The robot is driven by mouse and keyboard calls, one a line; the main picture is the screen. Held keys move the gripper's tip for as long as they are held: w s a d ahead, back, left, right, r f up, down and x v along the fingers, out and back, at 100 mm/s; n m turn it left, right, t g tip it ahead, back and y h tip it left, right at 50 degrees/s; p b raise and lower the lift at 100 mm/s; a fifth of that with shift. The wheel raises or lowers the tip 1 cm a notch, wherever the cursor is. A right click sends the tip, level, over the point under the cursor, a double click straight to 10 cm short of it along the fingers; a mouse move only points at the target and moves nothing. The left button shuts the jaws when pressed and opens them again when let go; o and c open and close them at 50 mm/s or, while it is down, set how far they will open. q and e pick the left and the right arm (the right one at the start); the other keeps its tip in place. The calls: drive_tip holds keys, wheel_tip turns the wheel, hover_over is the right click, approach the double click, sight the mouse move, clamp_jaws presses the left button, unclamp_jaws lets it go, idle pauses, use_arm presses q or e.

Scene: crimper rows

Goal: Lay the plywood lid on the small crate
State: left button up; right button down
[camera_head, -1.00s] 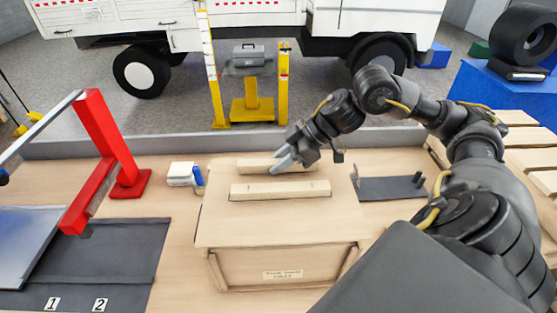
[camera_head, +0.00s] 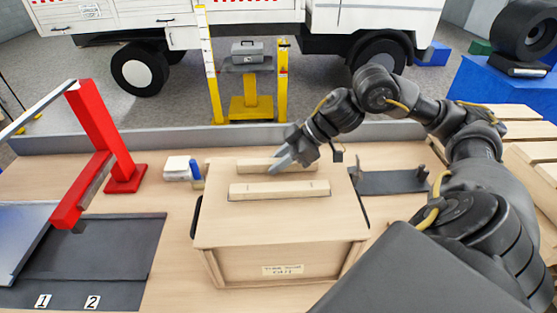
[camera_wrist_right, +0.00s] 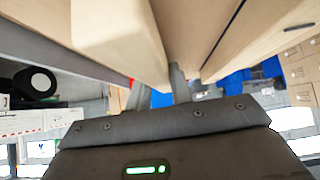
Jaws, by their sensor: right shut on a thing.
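The plywood lid (camera_head: 222,222) is a pale flat panel with two wooden battens on top. It covers the top of the small crate (camera_head: 235,265), whose front carries a paper label. I see no clear gap along the front edge, but cannot tell if the lid is fully seated. My right gripper (camera_head: 284,160) is shut on the far batten (camera_head: 252,164); the near batten (camera_head: 280,190) is free. In the right wrist view, the gripper's fingers (camera_wrist_right: 164,82) are close against pale wood (camera_wrist_right: 115,35). My left gripper is out of view.
A red post frame (camera_head: 104,135) and dark mat (camera_head: 110,255) are left. A white block and blue item (camera_head: 180,168) lie behind the crate's left side. A dark metal bracket (camera_head: 395,183) lies right. A grey ledge (camera_head: 150,138) borders the table's back.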

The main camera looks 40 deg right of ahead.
drive_tip(key=shift+f, duration=0.4)
drive_tip(key=c, duration=1.2)
unclamp_jaws()
drive_tip(key=shift+o, duration=0.2)
drive_tip(key=b+v, duration=0.4)
drive_tip(key=v, duration=0.5)
drive_tip(key=shift+s+d+b, duration=0.15)
drive_tip(key=shift+b, duration=0.25)
drive_tip(key=shift+s+d+r, duration=0.3)
drive_tip(key=shift+r, duration=0.35)
